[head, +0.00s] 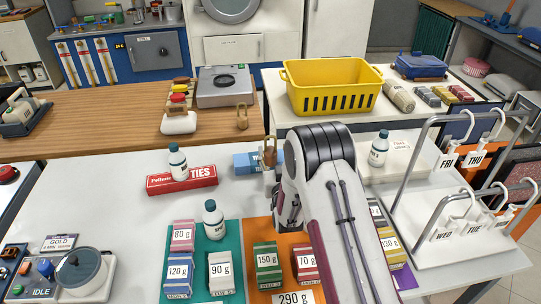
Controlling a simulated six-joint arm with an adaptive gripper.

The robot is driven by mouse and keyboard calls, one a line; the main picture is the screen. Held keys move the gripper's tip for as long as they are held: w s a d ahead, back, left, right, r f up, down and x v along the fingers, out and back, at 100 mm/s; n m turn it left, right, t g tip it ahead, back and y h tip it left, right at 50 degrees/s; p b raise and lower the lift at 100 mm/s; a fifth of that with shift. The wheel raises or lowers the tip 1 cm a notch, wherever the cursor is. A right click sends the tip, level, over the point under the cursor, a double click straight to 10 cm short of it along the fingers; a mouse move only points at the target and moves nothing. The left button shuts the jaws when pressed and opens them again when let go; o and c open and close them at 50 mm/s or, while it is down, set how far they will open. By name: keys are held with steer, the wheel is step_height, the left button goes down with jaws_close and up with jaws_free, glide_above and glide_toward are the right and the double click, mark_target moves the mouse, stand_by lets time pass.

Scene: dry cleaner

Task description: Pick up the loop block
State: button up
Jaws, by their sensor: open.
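A small tan block with a loop on top (242,119) stands upright on the wooden counter (130,112), near its right end. A second tan, looped-looking piece (268,151) shows by the blue-and-white box (245,164), just left of my arm. My gripper (276,190) is open, beside and slightly in front of that second piece. I cannot tell whether they touch. My arm hides most of the gripper and part of the box. The block on the counter is apart from the gripper.
A red box (182,180) with a white bottle (178,162) is left of my gripper. Another bottle (213,220) and several weight boxes (181,272) stand in front on coloured mats. A yellow basket (332,85) is behind.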

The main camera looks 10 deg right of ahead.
mark_target(271, 150)
steer(key=shift+w, duration=0.2)
steer(key=shift+w+a+r, duration=0.1)
steer(key=shift+w, duration=0.55)
steer(key=shift+w+a+r, duration=0.1)
steer(key=shift+w, duration=1.65)
jaws_close()
steer(key=shift+r, duration=0.1)
steer(key=shift+r, duration=4.9)
